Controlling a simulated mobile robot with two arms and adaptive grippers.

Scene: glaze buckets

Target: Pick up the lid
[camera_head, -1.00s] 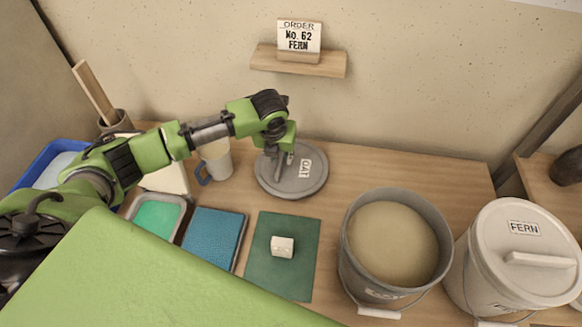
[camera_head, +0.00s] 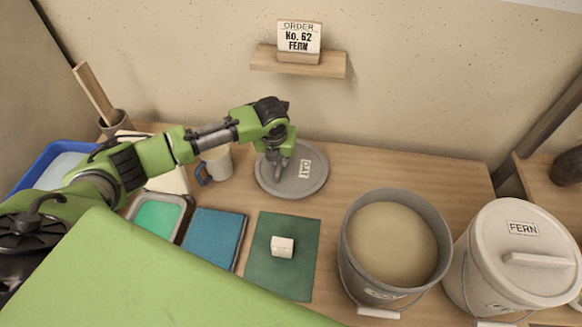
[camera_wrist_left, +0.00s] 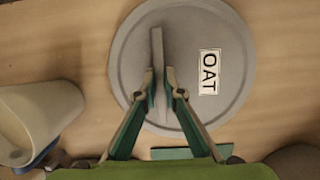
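A round grey lid (camera_head: 313,184) with a bar handle and an "OAT" label lies flat on the table near the wall. It also shows in the left wrist view (camera_wrist_left: 225,110). My left gripper (camera_head: 279,168) points down over its left part. In the left wrist view its two fingers (camera_wrist_left: 161,84) are drawn in close on both sides of the handle and seem to touch it. An open grey bucket (camera_head: 352,262) with pale content stands at the right. A second, cream lid (camera_head: 505,281) marked "FERN" sits on the bucket beside it. My right gripper is not in view.
A mug (camera_head: 220,166) stands close left of the grey lid. A green mat (camera_head: 265,277) with a small white block (camera_head: 282,246) lies in front. A shelf (camera_head: 330,69) holds a "No. 62 FERN" card (camera_head: 299,37). Table right of the lid is clear.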

